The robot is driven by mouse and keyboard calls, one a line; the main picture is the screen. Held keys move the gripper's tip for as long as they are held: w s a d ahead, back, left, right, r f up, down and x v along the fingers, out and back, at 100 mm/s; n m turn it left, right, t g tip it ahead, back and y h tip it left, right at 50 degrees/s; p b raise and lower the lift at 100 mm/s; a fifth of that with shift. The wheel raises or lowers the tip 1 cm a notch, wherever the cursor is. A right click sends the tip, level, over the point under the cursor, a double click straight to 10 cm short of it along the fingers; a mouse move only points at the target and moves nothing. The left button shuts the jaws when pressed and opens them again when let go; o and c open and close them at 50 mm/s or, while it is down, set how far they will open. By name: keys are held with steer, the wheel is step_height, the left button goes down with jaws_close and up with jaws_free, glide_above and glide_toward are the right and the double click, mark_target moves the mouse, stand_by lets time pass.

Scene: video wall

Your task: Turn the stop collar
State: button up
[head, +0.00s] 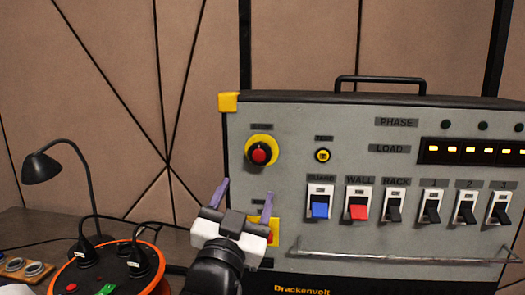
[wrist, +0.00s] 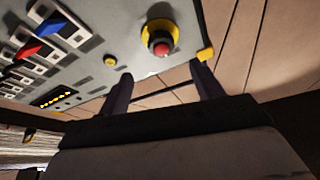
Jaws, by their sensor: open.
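The stop collar (head: 250,143) is a yellow ring around a red button (head: 259,154) at the upper left of the grey panel's face. In the wrist view the yellow collar (wrist: 158,26) and the red button (wrist: 161,43) show beyond the fingertips, between the two fingers. My gripper (head: 243,197) is open and empty, with its purple fingers pointing up, below the collar and apart from it. In the wrist view, my gripper (wrist: 160,80) has dark spread fingers with nothing between them.
A second yellow fitting (head: 273,234) is partly hidden behind my gripper. Several switches (head: 357,203) and a metal rail (head: 400,258) lie to the right. A black lamp (head: 42,167) and an orange-rimmed power hub (head: 85,275) with plugs stand at left.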

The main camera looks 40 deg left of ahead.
mark_target(258, 157)
steer(key=p+x, duration=0.3)
steer(key=x, duration=0.8)
steer(key=shift+w+a+r, duration=0.25)
steer(key=c, duration=1)
steer(key=shift+f+m+b, duration=0.1)
steer(key=shift+m+b, duration=0.2)
steer(key=shift+m, duration=0.1)
steer(key=m+h+b, duration=0.2)
steer(key=m+b, duration=0.1)
steer(key=shift+f+m, duration=0.1)
steer(key=shift+m, duration=0.2)
steer(key=shift+m+h+b, duration=0.7)
steer(key=shift+m+b, duration=0.25)
steer(key=shift+m, duration=0.65)
steer(key=shift+m+h+b, duration=0.7)
steer(key=shift+m+b, duration=0.25)
steer(key=shift+m, duration=0.65)
steer(key=shift+r, duration=0.25)
